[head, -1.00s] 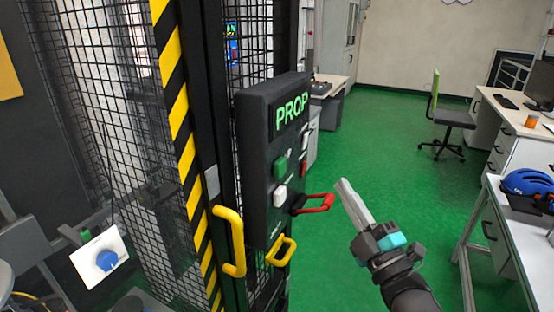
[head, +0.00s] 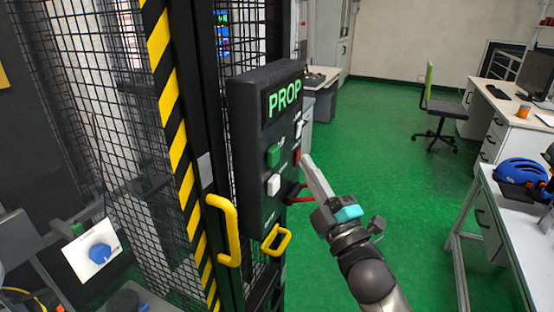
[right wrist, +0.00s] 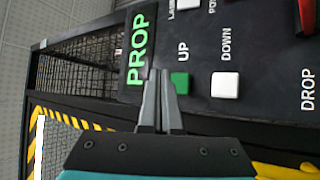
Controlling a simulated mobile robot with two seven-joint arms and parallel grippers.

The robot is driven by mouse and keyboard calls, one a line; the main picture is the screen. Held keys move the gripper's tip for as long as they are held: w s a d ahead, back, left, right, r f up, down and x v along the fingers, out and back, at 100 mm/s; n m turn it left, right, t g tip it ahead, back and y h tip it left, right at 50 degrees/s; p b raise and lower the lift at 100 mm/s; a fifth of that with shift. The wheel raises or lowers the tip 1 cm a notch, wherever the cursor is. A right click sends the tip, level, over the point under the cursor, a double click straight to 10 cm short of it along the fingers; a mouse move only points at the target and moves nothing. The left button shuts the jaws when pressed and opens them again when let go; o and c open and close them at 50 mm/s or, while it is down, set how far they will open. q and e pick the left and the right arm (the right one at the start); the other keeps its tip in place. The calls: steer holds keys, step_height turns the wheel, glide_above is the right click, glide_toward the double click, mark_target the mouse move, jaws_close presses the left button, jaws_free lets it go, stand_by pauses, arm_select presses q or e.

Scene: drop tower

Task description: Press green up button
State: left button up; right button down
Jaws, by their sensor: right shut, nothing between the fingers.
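The green up button (head: 273,156) sits on the dark control panel (head: 252,120), under the lit PROP sign. In the right wrist view the green button (right wrist: 180,83) is beside the word UP, just right of my fingertips. A white down button (head: 273,185) is below it in the head view and to its right in the wrist view (right wrist: 225,85). My right gripper (head: 306,158) is shut and empty, its tips at the right side of the panel in the head view. In the wrist view the tips (right wrist: 160,72) are close to the panel; contact cannot be told. My left gripper is not in view.
A red handle (head: 298,194) projects from the panel's right side. Yellow handles (head: 228,228) are on the cage frame at left. The green floor (head: 400,170) between is clear.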

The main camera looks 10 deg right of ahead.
mark_target(279, 149)
steer(key=shift+w+a, duration=0.4)
steer(key=shift+a, duration=0.25)
steer(key=shift+w+a, duration=0.4)
steer(key=shift+a, duration=0.2)
stand_by(1.2)
steer(key=shift+w+a, duration=0.25)
steer(key=shift+a, duration=0.1)
steer(key=shift+w+a, duration=0.3)
steer(key=shift+a, duration=0.1)
stand_by(0.7)
steer(key=shift+s+d, duration=0.1)
steer(key=shift+d, duration=0.05)
steer(key=shift+s+d, duration=0.45)
steer(key=shift+d, duration=0.15)
steer(key=shift+s+d+p, duration=0.35)
steer(key=shift+s+d, duration=0.35)
steer(key=shift+d, duration=0.35)
steer(key=shift+s+d+p, duration=0.35)
steer(key=shift+s+d, duration=0.35)
steer(key=shift+d, duration=0.35)
